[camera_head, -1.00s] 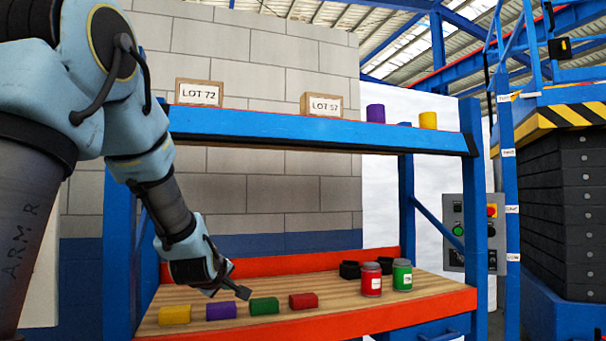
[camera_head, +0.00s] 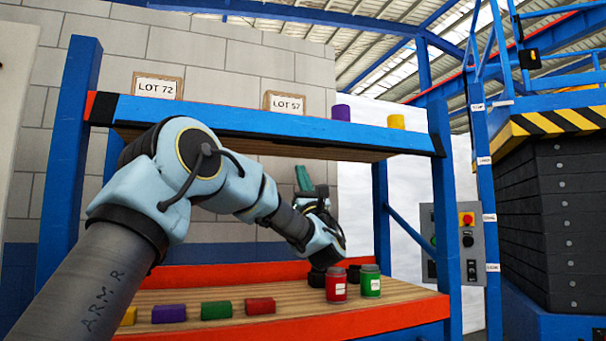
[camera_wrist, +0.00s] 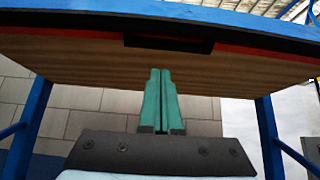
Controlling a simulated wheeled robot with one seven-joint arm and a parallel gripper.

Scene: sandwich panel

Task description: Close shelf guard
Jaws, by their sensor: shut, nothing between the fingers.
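The upper shelf's blue front bar (camera_head: 270,124) spans between the rack posts, and I cannot tell for certain whether it is the guard. In the wrist view, a dark slotted, handle-like part (camera_wrist: 168,43) shows at the front of the upper shelf's wooden underside (camera_wrist: 90,70). My gripper (camera_head: 304,168) is below the upper shelf, over the lower shelf's back part, with its teal fingers pointing up. In the wrist view the fingers (camera_wrist: 160,72) are together and empty, apart from the dark part in the picture.
The lower shelf (camera_head: 375,316) holds a red jar (camera_head: 336,288), a green jar (camera_head: 370,285) and several coloured blocks. Boxes marked LOT 72 (camera_head: 157,87) and LOT 57 (camera_head: 284,103) stand on the upper shelf. A blue post (camera_head: 445,210) stands at the right.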

